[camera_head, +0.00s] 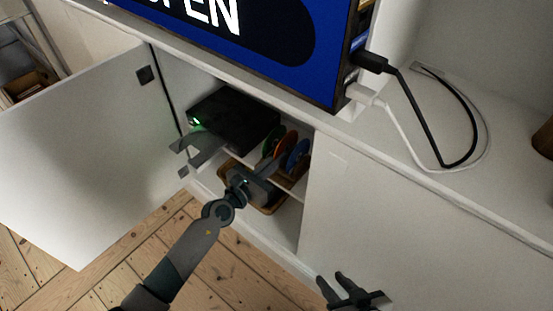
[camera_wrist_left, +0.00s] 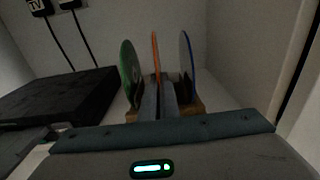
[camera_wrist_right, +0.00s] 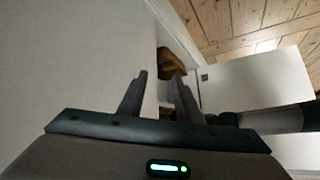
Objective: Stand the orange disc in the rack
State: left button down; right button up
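The orange disc (camera_wrist_left: 155,52) stands upright, edge-on, between a green disc (camera_wrist_left: 130,70) and a blue disc (camera_wrist_left: 187,58) in the left wrist view. A wooden rack (camera_wrist_left: 198,105) shows low behind my fingers. My left gripper (camera_wrist_left: 158,86) has its fingers close together, on the lower edge of the orange disc. In the head view my left gripper (camera_head: 265,170) reaches into the open cabinet, and the orange disc (camera_head: 279,143) shows beyond it. The fingers hide the disc's bottom, so its seating in the rack cannot be told. My right gripper (camera_head: 331,278) is open and empty outside the cabinet.
A black box (camera_head: 235,118) with a green light stands on the shelf left of the discs. A brown basket (camera_head: 268,208) sits below the shelf. The open door (camera_head: 85,150) is at left, a closed panel (camera_head: 400,225) at right. A screen (camera_head: 290,40) stands on top.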

pick_arm(q)
jog(key=shift+f, duration=0.1)
jog(key=c, duration=2)
grip_release()
jog(key=shift+s, duration=0.1)
jog(key=shift+s+a, duration=0.25)
jog(key=shift+s, duration=0.05)
jog(key=shift+v, duration=8.3)
pick_arm(e)
jog(key=shift+f, duration=0.1)
